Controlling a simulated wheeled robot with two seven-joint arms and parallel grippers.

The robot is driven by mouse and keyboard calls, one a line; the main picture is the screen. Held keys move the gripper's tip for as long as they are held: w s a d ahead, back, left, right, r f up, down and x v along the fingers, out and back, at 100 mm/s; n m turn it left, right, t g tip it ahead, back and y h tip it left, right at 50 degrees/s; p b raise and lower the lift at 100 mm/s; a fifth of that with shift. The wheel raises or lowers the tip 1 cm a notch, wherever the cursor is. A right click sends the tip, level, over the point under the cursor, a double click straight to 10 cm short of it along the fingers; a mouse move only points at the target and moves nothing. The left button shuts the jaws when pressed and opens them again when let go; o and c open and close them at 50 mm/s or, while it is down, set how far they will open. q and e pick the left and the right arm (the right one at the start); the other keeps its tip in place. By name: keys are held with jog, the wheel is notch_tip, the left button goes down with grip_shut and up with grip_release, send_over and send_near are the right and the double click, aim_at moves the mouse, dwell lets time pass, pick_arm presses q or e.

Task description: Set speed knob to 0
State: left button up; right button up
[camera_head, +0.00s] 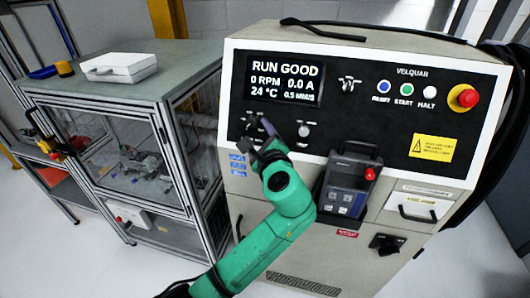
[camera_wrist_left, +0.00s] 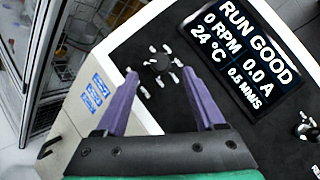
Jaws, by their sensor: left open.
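The speed knob is probably the dark round knob (camera_wrist_left: 160,64) ringed by white marks on the black panel. In the head view its marks (camera_head: 250,122) show just beside my gripper, which partly hides it. My left gripper (camera_head: 259,139) is at the panel, with its purple fingers apart and nothing between them. In the left wrist view the fingertips (camera_wrist_left: 158,73) flank the knob; I cannot tell whether they touch it. The display (camera_head: 285,80) reads RUN GOOD, 0 RPM, 0.0 A, 24 °C, 0.5 MM/S. My right gripper is not in view.
Another knob (camera_head: 304,130) and a toggle control (camera_head: 348,85) sit to the right on the panel. Further right are coloured buttons (camera_head: 405,89) and a red emergency stop (camera_head: 467,98). A dark handheld unit (camera_head: 346,186) juts out below. A glazed cabinet (camera_head: 120,150) stands at left.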

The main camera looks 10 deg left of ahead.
pick_arm(q)
jog(key=f+b+v, duration=0.1)
jog(key=v, duration=0.8)
jog(key=shift+r+b, duration=0.4)
jog(key=shift+r, duration=0.1)
